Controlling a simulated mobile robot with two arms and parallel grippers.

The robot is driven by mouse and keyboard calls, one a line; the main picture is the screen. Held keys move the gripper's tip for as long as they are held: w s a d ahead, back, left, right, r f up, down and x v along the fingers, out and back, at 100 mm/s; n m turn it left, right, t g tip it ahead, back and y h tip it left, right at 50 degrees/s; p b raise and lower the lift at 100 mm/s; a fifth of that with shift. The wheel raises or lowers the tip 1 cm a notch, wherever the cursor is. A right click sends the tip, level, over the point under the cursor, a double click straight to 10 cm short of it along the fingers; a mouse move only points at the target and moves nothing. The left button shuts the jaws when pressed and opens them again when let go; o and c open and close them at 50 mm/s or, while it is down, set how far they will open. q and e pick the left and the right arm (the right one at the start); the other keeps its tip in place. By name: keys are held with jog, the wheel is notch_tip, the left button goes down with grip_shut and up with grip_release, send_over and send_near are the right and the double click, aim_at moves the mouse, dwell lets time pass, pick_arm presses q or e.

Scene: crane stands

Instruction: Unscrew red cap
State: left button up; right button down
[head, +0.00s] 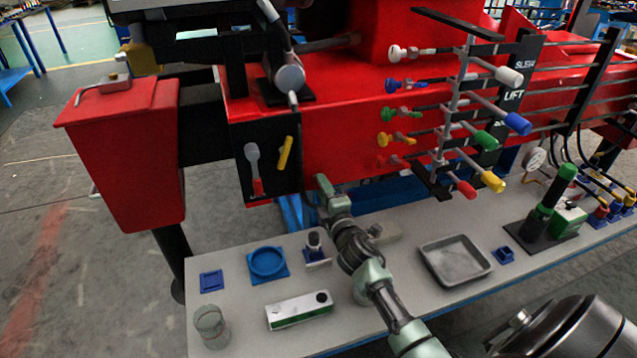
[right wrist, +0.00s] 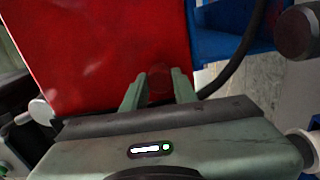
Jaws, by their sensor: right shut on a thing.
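My right gripper (head: 323,184) reaches up to the lower edge of the crane's red body (head: 340,135). In the right wrist view its two fingers (right wrist: 159,88) stand on either side of a small round red cap (right wrist: 159,82) against the red panel (right wrist: 90,55). The gripper is shut on this cap. The cap is dim and hard to tell from the panel behind it. In the head view my gripper hides the cap.
Below is a white bench with a blue round holder (head: 268,262), a glass jar (head: 211,326), a white-and-green box (head: 299,310) and a grey tray (head: 455,260). Coloured levers (head: 462,130) stick out right of my gripper. A red bin (head: 125,145) hangs left.

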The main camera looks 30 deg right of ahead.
jog(key=n, duration=0.7)
jog(key=shift+s+f+n, duration=0.1)
jog(key=shift+f+n, duration=0.15)
jog(key=shift+n, duration=0.05)
jog(key=c, duration=1)
grip_release()
jog(key=shift+c, duration=0.2)
jog(key=shift+r, duration=0.15)
jog(key=shift+c, duration=0.7)
